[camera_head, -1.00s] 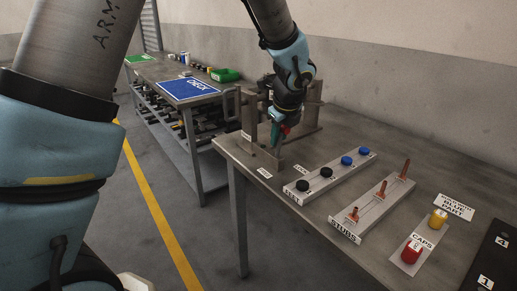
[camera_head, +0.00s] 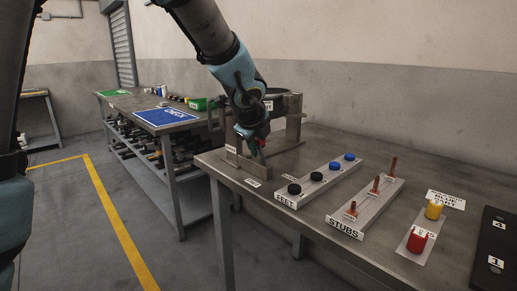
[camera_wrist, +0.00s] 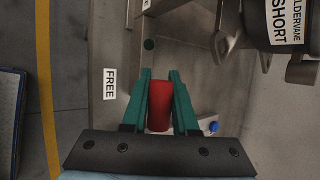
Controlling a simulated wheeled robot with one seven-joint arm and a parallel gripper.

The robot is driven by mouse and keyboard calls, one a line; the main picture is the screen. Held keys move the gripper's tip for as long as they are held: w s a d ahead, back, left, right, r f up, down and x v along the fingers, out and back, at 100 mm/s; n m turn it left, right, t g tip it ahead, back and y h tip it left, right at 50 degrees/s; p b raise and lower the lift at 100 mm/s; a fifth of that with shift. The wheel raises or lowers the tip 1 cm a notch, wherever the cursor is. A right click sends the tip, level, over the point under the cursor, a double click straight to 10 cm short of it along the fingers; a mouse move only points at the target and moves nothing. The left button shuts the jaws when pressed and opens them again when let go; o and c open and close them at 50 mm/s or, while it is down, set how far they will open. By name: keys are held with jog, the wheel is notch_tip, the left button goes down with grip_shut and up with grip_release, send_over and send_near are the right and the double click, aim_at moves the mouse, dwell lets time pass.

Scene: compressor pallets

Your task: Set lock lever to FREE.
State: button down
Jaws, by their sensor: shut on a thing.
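In the wrist view the red grip (camera_wrist: 159,106) of the lock lever sits between the two green fingers of my gripper (camera_wrist: 160,82), which are shut on it. A white label reading FREE (camera_wrist: 110,83) lies on the grey surface left of the fingers. In the head view my gripper (camera_head: 256,142) is at the wooden-looking cradle (camera_head: 292,120) on the bench, with a bit of red showing at it. The lever's pivot and the lock itself are mostly hidden by my arm and fingers.
A dark cylindrical part labelled ALDERVANE SHORT (camera_wrist: 285,20) is close at the right in the wrist view. In the head view the feet rack (camera_head: 318,181), stubs rack (camera_head: 366,208) and caps plate (camera_head: 417,240) stand to the right. A blue CHECK mat (camera_head: 166,117) lies behind left.

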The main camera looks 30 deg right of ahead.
jog(key=shift+s+f, duration=0.15)
jog(key=shift+s, duration=0.15)
dwell(0.4)
jog(key=c, duration=1)
grip_release()
jog(key=o, duration=0.4)
jog(key=shift+w+a, duration=0.1)
jog(key=shift+w, duration=0.05)
jog(key=shift+c, duration=0.2)
jog(key=shift+r, duration=0.2)
jog(key=p+v, duration=0.2)
jog(key=v, duration=0.8)
jog(key=shift+s+a+r+p, duration=0.15)
jog(key=shift+s+a+p, duration=0.05)
jog(key=shift+p, duration=0.2)
